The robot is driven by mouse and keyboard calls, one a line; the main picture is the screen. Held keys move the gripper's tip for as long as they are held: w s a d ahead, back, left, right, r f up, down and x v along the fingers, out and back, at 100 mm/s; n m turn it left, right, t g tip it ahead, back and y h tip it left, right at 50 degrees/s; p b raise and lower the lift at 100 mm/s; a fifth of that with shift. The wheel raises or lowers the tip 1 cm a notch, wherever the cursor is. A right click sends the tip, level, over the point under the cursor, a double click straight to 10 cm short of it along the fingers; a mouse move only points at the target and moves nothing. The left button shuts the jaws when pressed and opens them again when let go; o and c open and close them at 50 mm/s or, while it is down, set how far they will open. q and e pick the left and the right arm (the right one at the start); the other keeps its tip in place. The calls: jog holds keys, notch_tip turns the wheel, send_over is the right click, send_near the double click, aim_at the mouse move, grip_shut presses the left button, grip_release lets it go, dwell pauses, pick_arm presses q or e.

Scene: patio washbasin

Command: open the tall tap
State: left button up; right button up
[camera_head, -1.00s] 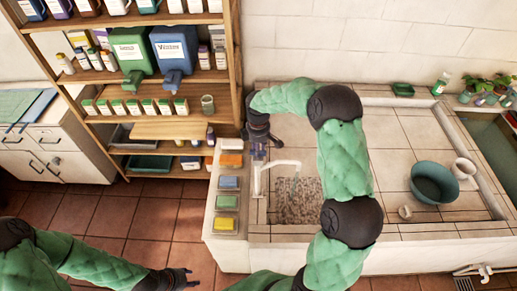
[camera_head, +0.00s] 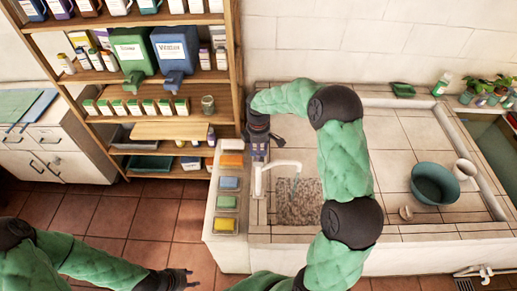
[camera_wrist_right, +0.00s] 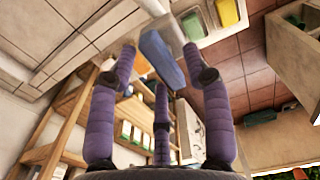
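The tall tap (camera_head: 264,176) is pale, with an upright post at the left edge of the basin (camera_head: 297,203) and a spout bent right over it. A faint pale streak shows under the spout; I cannot tell if it is water. My right gripper (camera_head: 262,149) points down just behind the tap's post. The tap's handle is not clearly seen. My left gripper (camera_head: 183,278) is open and empty, low over the floor.
Blue (camera_head: 229,183), green (camera_head: 227,202) and yellow (camera_head: 225,224) blocks lie in dishes on the ledge left of the tap. A wooden shelf (camera_head: 236,70) stands behind. A teal bowl (camera_head: 434,184) and white mug (camera_head: 464,169) are right.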

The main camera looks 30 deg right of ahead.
notch_tip(320, 180, up, 12)
dwell(0.8)
dwell(0.4)
